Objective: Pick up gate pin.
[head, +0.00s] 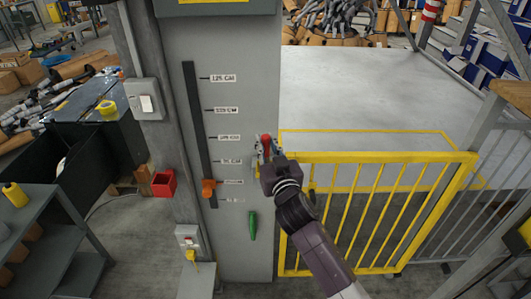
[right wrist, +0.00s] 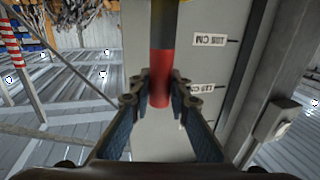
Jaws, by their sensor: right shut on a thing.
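The gate pin, with a red grip, shows in the head view (head: 266,140) at the hinge-side top corner of the yellow gate (head: 375,157), beside the grey post. My right gripper (head: 265,152) is shut on it. In the right wrist view the red grip (right wrist: 160,78) stands between the two fingers of my right gripper (right wrist: 160,92), with a dark and yellow part above it in the picture. Whether the pin still sits in its hole is hidden. My left gripper is not in view.
The grey post (head: 238,90) carries a height scale with an orange knob (head: 208,187) and a green handle (head: 252,225). A red box (head: 164,183) and a switch box (head: 145,98) are left of it. A grey platform (head: 370,95) lies behind the gate.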

